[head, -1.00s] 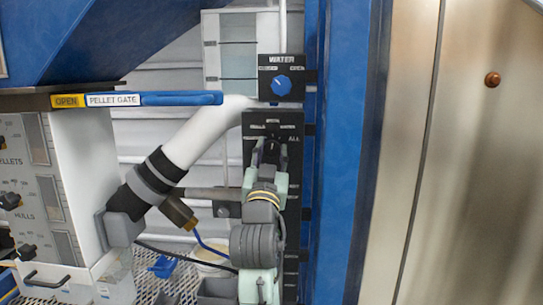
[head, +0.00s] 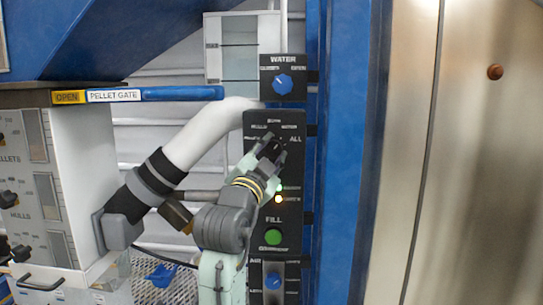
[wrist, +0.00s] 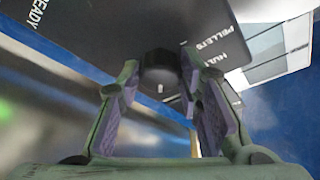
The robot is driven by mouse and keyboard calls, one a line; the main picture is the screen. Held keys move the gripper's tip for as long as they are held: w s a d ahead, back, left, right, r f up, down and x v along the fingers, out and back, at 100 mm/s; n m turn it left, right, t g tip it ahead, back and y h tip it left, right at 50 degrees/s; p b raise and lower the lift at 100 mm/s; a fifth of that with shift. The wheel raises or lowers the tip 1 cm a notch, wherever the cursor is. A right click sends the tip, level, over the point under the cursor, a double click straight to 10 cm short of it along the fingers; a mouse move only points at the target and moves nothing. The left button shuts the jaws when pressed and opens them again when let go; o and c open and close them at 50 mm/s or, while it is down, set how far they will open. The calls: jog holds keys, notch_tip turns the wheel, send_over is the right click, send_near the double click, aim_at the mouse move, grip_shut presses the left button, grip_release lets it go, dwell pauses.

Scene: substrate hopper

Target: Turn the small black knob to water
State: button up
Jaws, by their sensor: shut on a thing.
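The small black knob sits on the black panel (head: 253,190), on a selector with labels around it, among them "WATER" at its upper right and "ALL" at its right. In the wrist view the dark knob (wrist: 160,72) shows between my finger pads. My gripper (head: 273,150) is shut on it in the head view, coming from the lower left. The wrist view also shows my gripper (wrist: 158,88), with "PELLETS" and "READY" lettering near it. My fingers mostly cover the knob in the head view, and I cannot tell exactly where its pointer stands.
Above is a separate "WATER" box with a blue knob (head: 283,84). Below are a green FILL button (head: 273,237) and another blue knob (head: 273,281). A white pipe (head: 205,140) runs left of my gripper. A blue post (head: 345,160) stands to the right.

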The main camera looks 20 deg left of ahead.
dwell(0.4)
jog(key=o, duration=1.2)
jog(key=shift+c, duration=0.2)
jog(key=v, duration=1.2)
